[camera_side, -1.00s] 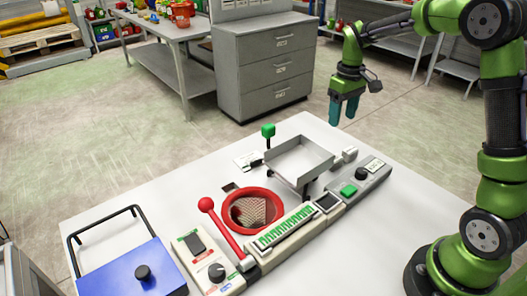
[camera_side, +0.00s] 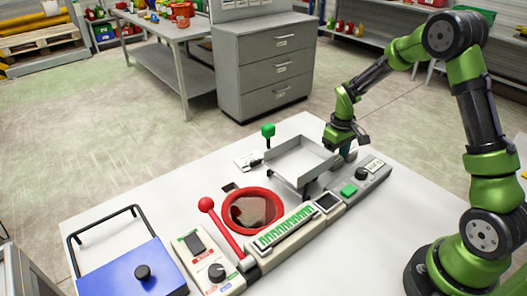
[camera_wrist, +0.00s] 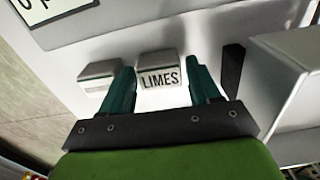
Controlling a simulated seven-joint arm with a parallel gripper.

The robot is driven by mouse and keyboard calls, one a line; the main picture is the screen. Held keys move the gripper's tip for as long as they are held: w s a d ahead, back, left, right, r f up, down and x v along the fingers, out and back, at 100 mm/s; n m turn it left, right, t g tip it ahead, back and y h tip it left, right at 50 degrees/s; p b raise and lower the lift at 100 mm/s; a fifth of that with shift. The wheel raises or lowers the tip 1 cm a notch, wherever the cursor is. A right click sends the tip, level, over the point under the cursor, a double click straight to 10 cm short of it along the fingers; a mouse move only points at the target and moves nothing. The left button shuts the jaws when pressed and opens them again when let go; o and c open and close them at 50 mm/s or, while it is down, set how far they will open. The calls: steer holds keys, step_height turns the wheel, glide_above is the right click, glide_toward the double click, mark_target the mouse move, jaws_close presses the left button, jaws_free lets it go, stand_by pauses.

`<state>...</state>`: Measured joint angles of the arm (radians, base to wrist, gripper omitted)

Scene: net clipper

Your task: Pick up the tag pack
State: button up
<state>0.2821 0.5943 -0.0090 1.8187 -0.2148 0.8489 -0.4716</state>
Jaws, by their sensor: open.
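A small grey-white pack with a label reading LIMES (camera_wrist: 160,78), which looks like the tag pack, sits between my fingers in the wrist view. My gripper (camera_wrist: 160,68) is open, with one teal finger on each side of this pack. I cannot tell whether the fingers touch it. A second similar grey pack (camera_wrist: 98,76) lies just left of the left finger. In the side view my gripper (camera_side: 346,153) is low over the table, right of the grey tray, and its wrist and fingers hide most of the packs.
The grey tray (camera_side: 297,160) stands close to my gripper's left. The console with a green button (camera_side: 348,190) is in front of it. A red ring (camera_side: 276,222) with mesh inside, a red-knobbed lever (camera_side: 206,204) and a blue box (camera_side: 130,270) are farther left.

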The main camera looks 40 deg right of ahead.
steer(key=shift+f, duration=0.1)
steer(key=shift+c, duration=0.3)
steer(key=c, duration=0.8)
steer(key=shift+o, duration=0.2)
